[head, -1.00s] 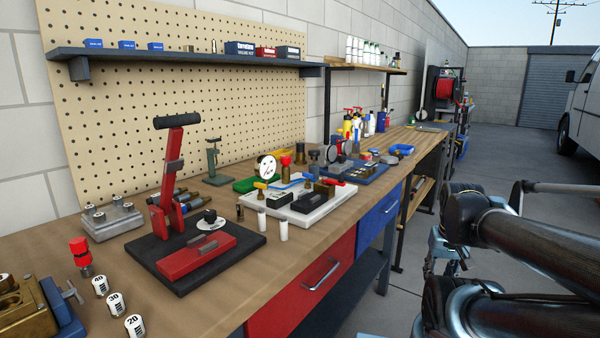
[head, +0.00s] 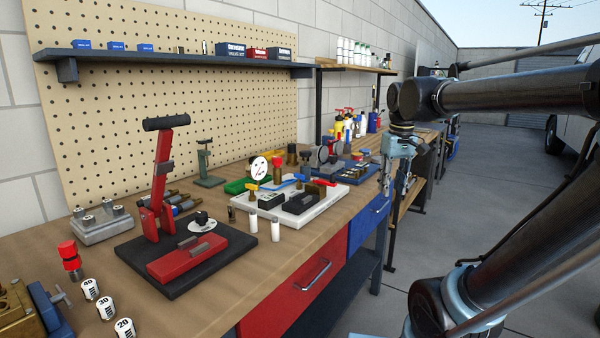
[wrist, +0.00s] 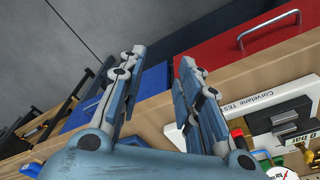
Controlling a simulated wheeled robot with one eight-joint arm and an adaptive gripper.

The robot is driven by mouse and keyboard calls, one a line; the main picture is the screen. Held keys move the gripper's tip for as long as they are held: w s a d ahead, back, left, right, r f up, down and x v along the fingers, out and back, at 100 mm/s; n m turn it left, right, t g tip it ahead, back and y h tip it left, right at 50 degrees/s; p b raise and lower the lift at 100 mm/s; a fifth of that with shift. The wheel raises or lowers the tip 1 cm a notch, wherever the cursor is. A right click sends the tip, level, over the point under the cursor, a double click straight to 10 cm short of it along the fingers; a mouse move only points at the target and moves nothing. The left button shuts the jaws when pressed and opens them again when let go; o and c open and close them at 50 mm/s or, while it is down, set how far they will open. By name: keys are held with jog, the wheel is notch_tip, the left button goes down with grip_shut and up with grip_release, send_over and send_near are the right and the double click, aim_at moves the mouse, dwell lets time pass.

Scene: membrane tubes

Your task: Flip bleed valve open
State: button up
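A white test board (head: 305,213) stands on the bench with a round gauge (head: 259,168), a yellow lever (head: 252,187), a red knob (head: 277,161), a red lever (head: 324,183) and blue tubing. I cannot tell for sure which part is the bleed valve. The board's lettered edge (wrist: 262,101) shows at the right of the wrist view, partly cut off by the frame. My gripper (head: 396,195) hangs beyond the bench's front edge, right of the board and touching nothing. In the wrist view my gripper (wrist: 160,63) has its fingers spread apart with nothing between them.
A red press (head: 165,190) on a black base stands left of the board. Two white vials (head: 275,235) stand at the board's front left. A blue tray of parts (head: 355,173) lies behind it. A red drawer (head: 300,290) and a blue drawer (head: 368,222) are below the bench top.

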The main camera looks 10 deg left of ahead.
jog(key=w+a+r+n, duration=0.2)
jog(key=w+a+r, duration=0.25)
jog(key=a, duration=0.25)
jog(key=w+a+r+n, duration=0.1)
jog(key=w+a+r, duration=0.2)
jog(key=a+r, duration=0.35)
jog(key=n+g, duration=0.1)
jog(key=n, duration=0.2)
send_near(299, 179)
jog(key=f, duration=0.3)
jog(key=w+f, duration=0.1)
jog(key=f, duration=0.3)
jog(key=shift+w+a, duration=0.15)
jog(key=shift+c, duration=0.3)
grip_shut()
